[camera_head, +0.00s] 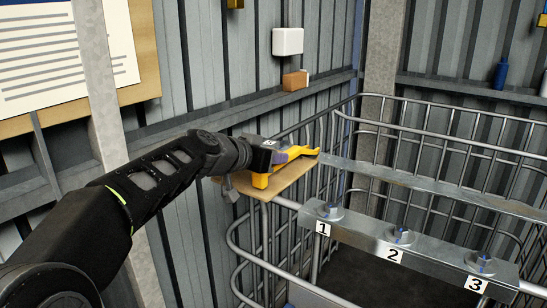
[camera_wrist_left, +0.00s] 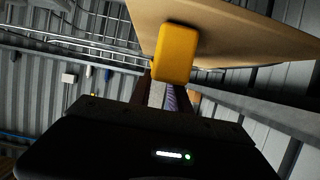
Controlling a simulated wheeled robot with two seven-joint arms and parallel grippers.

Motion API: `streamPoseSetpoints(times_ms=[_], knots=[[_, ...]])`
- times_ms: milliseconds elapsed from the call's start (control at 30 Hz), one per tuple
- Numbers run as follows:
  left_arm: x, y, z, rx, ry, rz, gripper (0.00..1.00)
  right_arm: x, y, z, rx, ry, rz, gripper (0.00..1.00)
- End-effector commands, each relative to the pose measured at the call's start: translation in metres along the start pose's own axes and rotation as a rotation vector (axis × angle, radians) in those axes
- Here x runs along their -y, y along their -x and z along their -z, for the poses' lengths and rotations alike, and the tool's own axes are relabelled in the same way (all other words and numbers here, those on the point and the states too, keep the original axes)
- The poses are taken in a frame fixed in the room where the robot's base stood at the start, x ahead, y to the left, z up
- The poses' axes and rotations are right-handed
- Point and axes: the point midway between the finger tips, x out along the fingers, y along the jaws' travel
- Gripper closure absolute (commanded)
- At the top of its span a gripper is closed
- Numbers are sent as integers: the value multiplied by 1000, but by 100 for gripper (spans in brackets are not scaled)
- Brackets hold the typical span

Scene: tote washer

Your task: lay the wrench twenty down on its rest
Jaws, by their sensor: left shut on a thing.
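My left gripper (camera_head: 276,158) is at a yellow rest (camera_head: 262,181) with upright ends, on a small wooden shelf (camera_head: 290,180). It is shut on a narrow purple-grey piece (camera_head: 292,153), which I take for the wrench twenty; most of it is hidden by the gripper. The wrist view shows the purple piece (camera_wrist_left: 177,98) by the fingers, close to a yellow block (camera_wrist_left: 175,52) and the shelf (camera_wrist_left: 235,28). I cannot tell whether the wrench touches the rest. No number on it is readable. My right gripper is not in view.
A wire cage (camera_head: 440,120) stands right of the shelf. A metal bar (camera_head: 355,226) with knobs marked 1, 2 and 3 crosses its front. A wall ledge with an orange-brown block (camera_head: 295,80) runs behind. A grey post (camera_head: 100,70) stands left, near my arm.

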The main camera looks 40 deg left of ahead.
Motion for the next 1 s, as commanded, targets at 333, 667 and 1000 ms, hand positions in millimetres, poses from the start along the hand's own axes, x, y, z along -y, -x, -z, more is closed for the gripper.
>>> streamPoseSetpoints(times_ms=[333,667,1000], knots=[[0,0,1,-1,0,1,57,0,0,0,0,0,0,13],[0,0,-1,2,1,0,45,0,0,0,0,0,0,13],[0,0,0,1,1,0,26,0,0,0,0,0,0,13]])
